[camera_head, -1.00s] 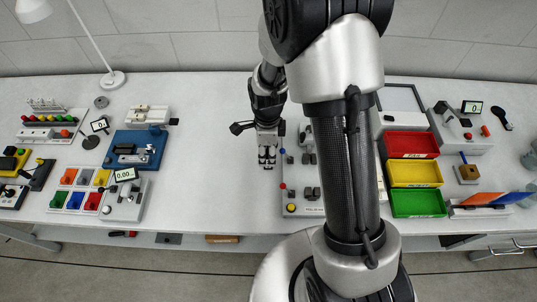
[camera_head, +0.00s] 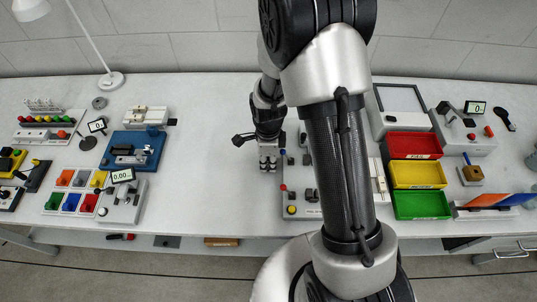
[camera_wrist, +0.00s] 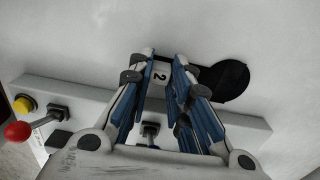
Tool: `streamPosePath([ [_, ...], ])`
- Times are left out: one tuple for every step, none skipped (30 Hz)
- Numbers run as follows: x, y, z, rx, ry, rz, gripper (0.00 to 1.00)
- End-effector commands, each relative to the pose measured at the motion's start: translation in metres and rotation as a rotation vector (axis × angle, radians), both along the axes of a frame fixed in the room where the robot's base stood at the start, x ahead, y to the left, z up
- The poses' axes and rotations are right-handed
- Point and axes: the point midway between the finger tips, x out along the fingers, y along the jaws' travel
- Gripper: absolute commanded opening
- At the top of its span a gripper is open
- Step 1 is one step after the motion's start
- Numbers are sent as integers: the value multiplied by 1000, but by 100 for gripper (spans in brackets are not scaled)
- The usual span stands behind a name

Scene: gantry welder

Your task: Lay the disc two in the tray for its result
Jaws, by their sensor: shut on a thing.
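My gripper (camera_wrist: 165,100) is shut on a small pale piece marked "2" (camera_wrist: 160,76), which I take as part of disc two. A dark round shape (camera_wrist: 226,82) shows beside the fingers in the wrist view; I cannot tell whether it is the disc's body or a shadow. In the head view my gripper (camera_head: 268,164) hangs above the white bench, left of a grey control panel; the held piece is too small to make out there. To the right are a red tray (camera_head: 412,157), a yellow tray (camera_head: 417,187) and a green tray (camera_head: 421,217), with small front labels.
The control panel (camera_head: 303,211) stands beside my gripper, with upright levers and a red knob (camera_wrist: 17,131). My arm hides part of the bench before the trays. A frame-topped device (camera_head: 401,98) stands behind them. Clear bench lies left of the gripper.

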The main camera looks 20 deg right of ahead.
Motion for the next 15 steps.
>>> streamPosePath([
  [0, 0, 0, 0, 0, 0, 10],
  [0, 0, 0, 0, 0, 0, 8],
  [0, 0, 0, 0, 0, 0, 6],
  [0, 0, 0, 0, 0, 0, 4],
  [0, 0, 0, 0, 0, 0, 2],
  [0, 0, 0, 0, 0, 0, 1],
  [0, 0, 0, 0, 0, 0, 1],
  [0, 0, 0, 0, 0, 0, 1],
  [0, 0, 0, 0, 0, 0, 1],
  [0, 0, 0, 0, 0, 0, 1],
  [0, 0, 1, 0, 0, 0, 1],
  [0, 0, 1, 0, 0, 0, 1],
  [0, 0, 2, 0, 0, 0, 1],
  [0, 0, 4, 0, 0, 0, 1],
  [0, 0, 6, 0, 0, 0, 1],
])
